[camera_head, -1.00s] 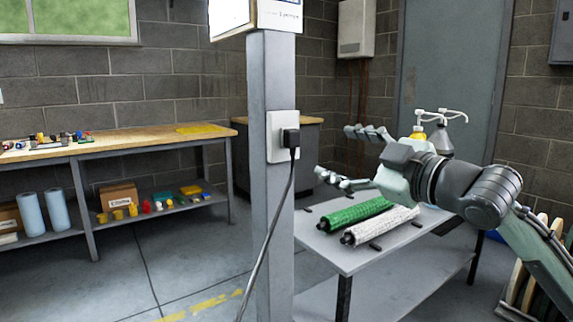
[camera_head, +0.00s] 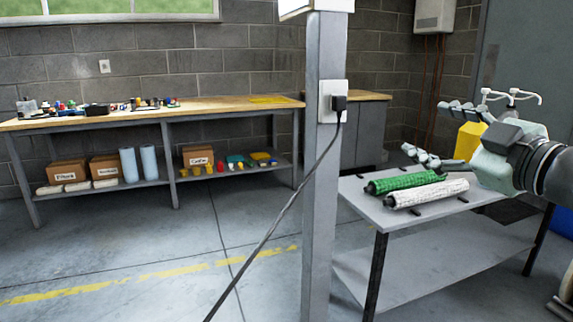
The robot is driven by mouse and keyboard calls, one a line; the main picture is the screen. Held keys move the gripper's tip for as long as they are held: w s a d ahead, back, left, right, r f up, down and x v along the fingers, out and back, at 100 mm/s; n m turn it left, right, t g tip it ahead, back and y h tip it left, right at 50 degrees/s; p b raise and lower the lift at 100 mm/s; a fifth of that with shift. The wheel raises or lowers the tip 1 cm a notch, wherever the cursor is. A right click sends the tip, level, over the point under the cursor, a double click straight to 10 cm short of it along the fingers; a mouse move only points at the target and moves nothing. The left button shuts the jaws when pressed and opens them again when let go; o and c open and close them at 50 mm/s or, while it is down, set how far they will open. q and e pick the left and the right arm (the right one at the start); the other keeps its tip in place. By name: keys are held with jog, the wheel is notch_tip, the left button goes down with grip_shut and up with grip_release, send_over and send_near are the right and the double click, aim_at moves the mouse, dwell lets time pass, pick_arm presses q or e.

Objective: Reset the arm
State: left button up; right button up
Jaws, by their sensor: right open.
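My right gripper (camera_head: 440,132) is at the right of the head view. Its fingers are spread wide and point left, with nothing between them. It is above the grey table (camera_head: 386,217). On that table lie a green roller-shaped pad (camera_head: 402,182) and a white one (camera_head: 430,193), both with black ends, side by side. The lower finger is close to the green pad in the picture; I cannot tell the gap. A yellow bottle (camera_head: 468,140) with a pump top is partly hidden behind the gripper. My left gripper is not in view.
A grey post (camera_head: 322,200) with a socket and hanging black cable (camera_head: 272,228) stands left of the table. A long wooden-topped workbench (camera_head: 215,108) with small items and boxes stands along the back wall. The floor at the left is open, with a yellow line (camera_head: 150,277).

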notch_tip(320, 180, down, 21)
jog(key=s+a+m+g+h, duration=0.1)
jog(key=s+m+g+h, duration=0.1)
jog(key=m+g+h, duration=0.15)
jog(key=s+f+m+g+h, duration=0.4)
jog(key=s+f+m+g, duration=0.3)
jog(key=s+f, duration=1.55)
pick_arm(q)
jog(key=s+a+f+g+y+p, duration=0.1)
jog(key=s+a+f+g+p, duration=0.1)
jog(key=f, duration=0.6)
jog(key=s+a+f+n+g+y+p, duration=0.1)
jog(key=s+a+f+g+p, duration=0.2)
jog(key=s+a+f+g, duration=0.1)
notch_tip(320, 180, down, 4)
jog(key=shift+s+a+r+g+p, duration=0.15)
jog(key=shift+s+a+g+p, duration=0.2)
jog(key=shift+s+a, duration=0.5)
pick_arm(e)
jog(key=d+f+g, duration=0.3)
jog(key=d+f, duration=0.1)
jog(key=f, duration=0.8)
jog(key=shift+s+f+m, duration=0.15)
jog(key=shift+s+m, duration=0.2)
jog(key=shift+s, duration=0.05)
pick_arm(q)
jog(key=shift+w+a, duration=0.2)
pick_arm(e)
jog(key=shift+g, duration=0.25)
